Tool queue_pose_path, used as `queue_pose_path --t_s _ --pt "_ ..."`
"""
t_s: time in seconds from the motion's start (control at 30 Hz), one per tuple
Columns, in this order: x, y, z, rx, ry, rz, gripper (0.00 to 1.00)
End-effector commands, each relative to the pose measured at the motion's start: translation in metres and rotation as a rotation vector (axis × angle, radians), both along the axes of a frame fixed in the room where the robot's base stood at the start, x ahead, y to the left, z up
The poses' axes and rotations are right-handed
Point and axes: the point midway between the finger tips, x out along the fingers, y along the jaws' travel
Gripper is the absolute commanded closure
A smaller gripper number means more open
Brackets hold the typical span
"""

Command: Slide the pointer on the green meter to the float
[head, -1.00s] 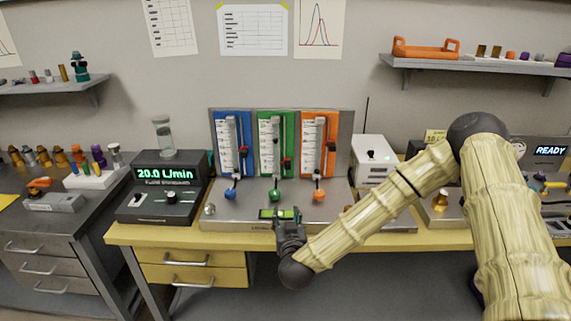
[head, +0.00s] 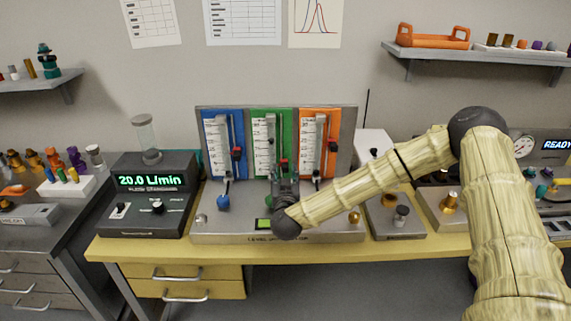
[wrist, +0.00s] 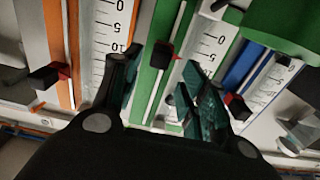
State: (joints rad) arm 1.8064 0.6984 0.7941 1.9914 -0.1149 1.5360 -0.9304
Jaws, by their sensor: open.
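The green meter (head: 288,125) stands between a blue and an orange meter on a grey stand. Its pointer, a dark block with a red tip, sits on the rail right of the scale; it shows in the wrist view (wrist: 162,55). A scale tube runs beside the rail; I cannot clearly make out the float.
The blue meter (head: 211,124) and orange meter (head: 331,128) stand close on either side, with their own dark pointers. A blue knob (head: 222,202) is left of my gripper. A flow box (head: 153,190) reading 20.0 L/min stands at left.

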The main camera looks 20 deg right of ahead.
Motion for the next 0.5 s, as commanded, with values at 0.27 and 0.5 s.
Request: queue_pose_path --t_s 0.27,0.5 --pt "0.037 -0.012 0.001 0.0 -0.001 -0.003 0.57" --pt "0.049 -0.017 0.0 0.0 0.0 -0.003 0.57"
